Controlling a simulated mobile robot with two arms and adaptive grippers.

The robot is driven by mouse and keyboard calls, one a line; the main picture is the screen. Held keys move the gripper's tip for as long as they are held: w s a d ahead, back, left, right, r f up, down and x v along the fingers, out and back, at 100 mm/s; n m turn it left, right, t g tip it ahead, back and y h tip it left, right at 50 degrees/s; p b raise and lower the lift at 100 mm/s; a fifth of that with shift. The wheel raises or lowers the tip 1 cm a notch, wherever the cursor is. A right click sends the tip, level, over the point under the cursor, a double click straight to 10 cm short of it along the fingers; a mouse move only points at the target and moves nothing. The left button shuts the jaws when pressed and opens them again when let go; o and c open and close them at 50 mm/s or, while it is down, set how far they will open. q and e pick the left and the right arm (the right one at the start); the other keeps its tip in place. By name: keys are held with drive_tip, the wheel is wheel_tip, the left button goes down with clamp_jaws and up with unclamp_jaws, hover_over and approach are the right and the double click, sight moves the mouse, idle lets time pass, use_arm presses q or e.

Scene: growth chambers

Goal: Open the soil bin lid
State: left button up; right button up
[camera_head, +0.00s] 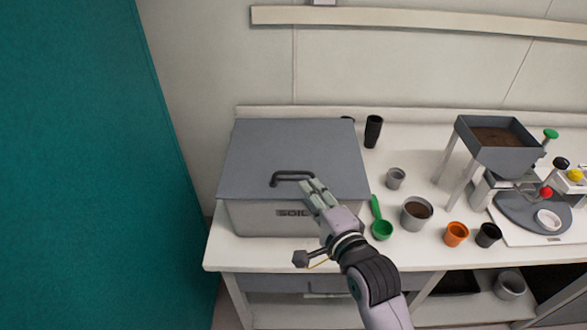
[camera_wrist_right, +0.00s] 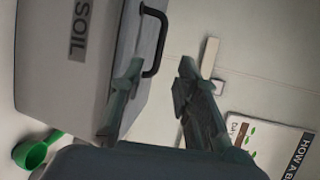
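The soil bin (camera_head: 265,218) is a light grey box labelled SOIL at the left end of the white bench. Its dark grey lid (camera_head: 265,150) lies flat and closed on top. A black bar handle (camera_head: 292,176) is on the lid near its front edge. My right gripper (camera_head: 310,186) is just right of the handle, over the front of the lid. In the right wrist view its fingers (camera_wrist_right: 158,80) are apart with nothing between them, and the handle (camera_wrist_right: 158,42) lies just beyond the fingertips. I cannot tell whether a finger touches it. My left gripper is not in view.
A green scoop (camera_head: 381,228) and a pot of soil (camera_head: 416,212) stand right of the bin. A hopper on legs (camera_head: 498,148) stands further right. A teal panel (camera_head: 90,150) rises at the left.

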sight(293, 174)
drive_tip(key=p+x, duration=0.1)
drive_tip(key=x, duration=0.7)
drive_tip(key=shift+w+a+p, duration=0.15)
drive_tip(key=shift+w+p, duration=0.05)
drive_tip(key=shift+p, duration=0.15)
drive_tip(key=shift+x, duration=0.9)
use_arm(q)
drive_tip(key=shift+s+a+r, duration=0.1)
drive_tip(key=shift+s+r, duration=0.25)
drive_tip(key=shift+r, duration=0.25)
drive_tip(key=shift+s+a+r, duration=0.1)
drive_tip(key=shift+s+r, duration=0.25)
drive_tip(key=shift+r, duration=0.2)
use_arm(e)
drive_tip(key=shift+f, duration=0.1)
drive_tip(key=shift+c, duration=0.2)
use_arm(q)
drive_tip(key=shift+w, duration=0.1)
use_arm(e)
clamp_jaws()
